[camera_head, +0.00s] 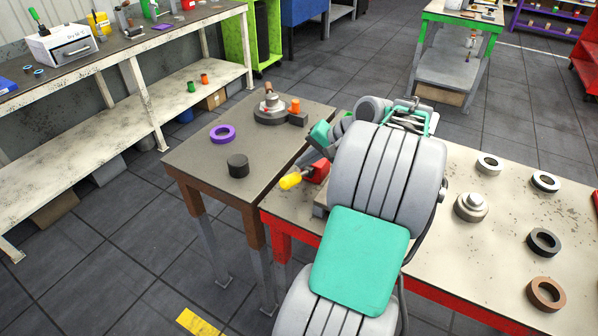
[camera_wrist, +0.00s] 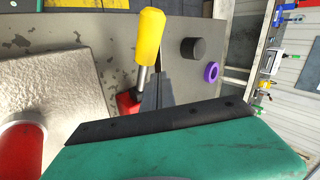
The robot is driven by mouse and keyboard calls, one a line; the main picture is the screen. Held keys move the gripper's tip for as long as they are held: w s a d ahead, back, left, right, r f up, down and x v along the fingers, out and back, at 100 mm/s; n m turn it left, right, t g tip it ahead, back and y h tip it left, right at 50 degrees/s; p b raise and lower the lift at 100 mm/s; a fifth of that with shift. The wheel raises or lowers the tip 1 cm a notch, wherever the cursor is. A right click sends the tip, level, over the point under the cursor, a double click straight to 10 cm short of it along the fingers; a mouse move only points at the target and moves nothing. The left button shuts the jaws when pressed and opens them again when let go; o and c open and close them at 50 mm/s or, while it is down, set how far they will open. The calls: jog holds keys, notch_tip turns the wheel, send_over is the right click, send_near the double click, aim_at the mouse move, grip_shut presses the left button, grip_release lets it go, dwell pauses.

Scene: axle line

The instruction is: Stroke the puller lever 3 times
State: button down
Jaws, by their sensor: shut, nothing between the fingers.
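The puller lever has a yellow grip (camera_head: 290,180) on a thin metal rod. It rises at a tilt from a red base (camera_head: 318,172) at the left end of the red-framed table. In the wrist view the yellow grip (camera_wrist: 151,36) points up the picture, and the red base (camera_wrist: 127,103) is partly hidden behind my gripper. My gripper (camera_wrist: 152,80) is shut and empty, its dark fingers close beside the lever's rod. I cannot tell whether they touch it. In the head view my arm hides most of the gripper.
A brown table holds a purple ring (camera_head: 222,134), a black cylinder (camera_head: 238,166) and a round grey fixture (camera_head: 271,110). Several rings and a stepped metal hub (camera_head: 471,207) lie on the red-framed table (camera_head: 440,255). A pale metal block (camera_wrist: 60,85) and a red cylinder (camera_wrist: 18,150) are left of the gripper in the wrist view.

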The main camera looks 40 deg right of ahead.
jog(key=shift+s+a+f+b, duration=0.1)
jog(key=shift+a+f+b, duration=0.15)
jog(key=shift+f+b, duration=0.25)
jog(key=shift+s+a+f+b, duration=0.1)
jog(key=shift+a+f+b, duration=0.2)
jog(key=shift+f, duration=0.4)
jog(key=shift+s+a+f+b, duration=0.1)
jog(key=shift+a+f+b, duration=0.2)
jog(key=shift+f, duration=0.3)
dwell(1.7)
dwell(0.5)
jog(key=shift+w+d+r+p, duration=0.1)
jog(key=shift+d+r+p, duration=0.25)
jog(key=shift+r+p, duration=0.5)
jog(key=shift+w+d+r+p, duration=0.15)
jog(key=shift+d+r+p, duration=0.2)
jog(key=shift+r+p, duration=0.45)
jog(key=shift+w+d+r+p, duration=0.1)
jog(key=shift+d+r+p, duration=0.35)
jog(key=shift+p, duration=0.7)
jog(key=shift+a+r, duration=0.1)
jog(key=r+p, duration=0.1)
jog(key=p, duration=0.1)
jog(key=d+r+p, duration=0.1)
jog(key=r, duration=0.1)
jog(key=d+r+p, duration=0.1)
jog(key=p, duration=0.1)
jog(key=shift+w+r+p, duration=0.2)
jog(key=shift+w+p, duration=0.15)
